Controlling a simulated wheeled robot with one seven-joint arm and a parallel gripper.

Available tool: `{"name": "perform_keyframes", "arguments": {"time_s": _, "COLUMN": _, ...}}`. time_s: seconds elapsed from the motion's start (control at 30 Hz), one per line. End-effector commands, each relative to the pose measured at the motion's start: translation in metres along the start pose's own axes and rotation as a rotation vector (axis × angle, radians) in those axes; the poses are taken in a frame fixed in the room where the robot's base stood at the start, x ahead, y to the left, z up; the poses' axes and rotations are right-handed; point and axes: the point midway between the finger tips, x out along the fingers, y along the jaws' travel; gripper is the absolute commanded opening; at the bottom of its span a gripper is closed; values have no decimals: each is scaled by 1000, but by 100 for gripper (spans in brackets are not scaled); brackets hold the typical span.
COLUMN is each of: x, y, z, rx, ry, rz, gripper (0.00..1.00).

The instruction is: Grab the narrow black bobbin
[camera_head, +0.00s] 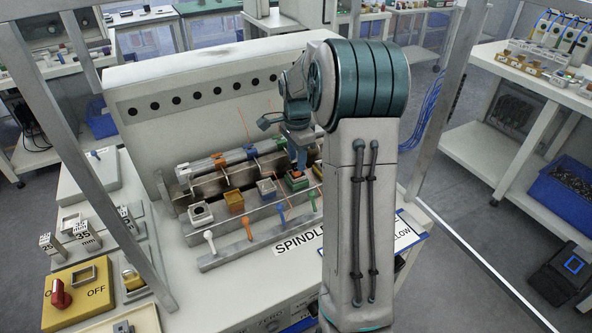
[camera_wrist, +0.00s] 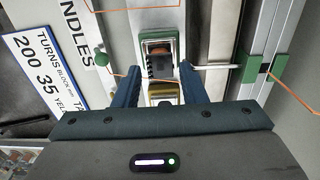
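A small dark piece with an orange-brown winding, which looks like the black bobbin (camera_wrist: 158,63), sits in a green-rimmed square holder (camera_wrist: 172,36) in the wrist view. The green holder also shows in the head view (camera_head: 296,184), in a row of coloured holders on the spindle machine. My gripper (camera_wrist: 160,70) is open, with one blue finger on each side of the bobbin and a visible gap to both. In the head view my gripper (camera_head: 299,160) points down just above the green holder. I cannot tell how deep the fingertips reach.
A gold-coloured piece (camera_wrist: 164,92) lies close to the bobbin, also between my fingers. Coloured levers, such as the orange one (camera_head: 248,228), stand in front. Thin orange wires cross nearby.

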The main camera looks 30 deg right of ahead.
Motion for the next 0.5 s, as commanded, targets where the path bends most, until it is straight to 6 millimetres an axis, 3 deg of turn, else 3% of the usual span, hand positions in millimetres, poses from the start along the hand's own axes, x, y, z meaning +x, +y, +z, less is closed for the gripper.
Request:
{"name": "perform_keyframes", "arguments": {"time_s": 0.2, "x": 25, "y": 0, "z": 0, "rx": 0, "ry": -1, "rz": 1, "gripper": 38}}
{"name": "perform_keyframes", "arguments": {"time_s": 0.43, "x": 26, "y": 0, "z": 0, "rx": -1, "ry": 0, "rz": 0, "gripper": 38}}
{"name": "perform_keyframes", "arguments": {"time_s": 0.5, "x": 26, "y": 0, "z": 0, "rx": -1, "ry": 0, "rz": 0, "gripper": 21}}
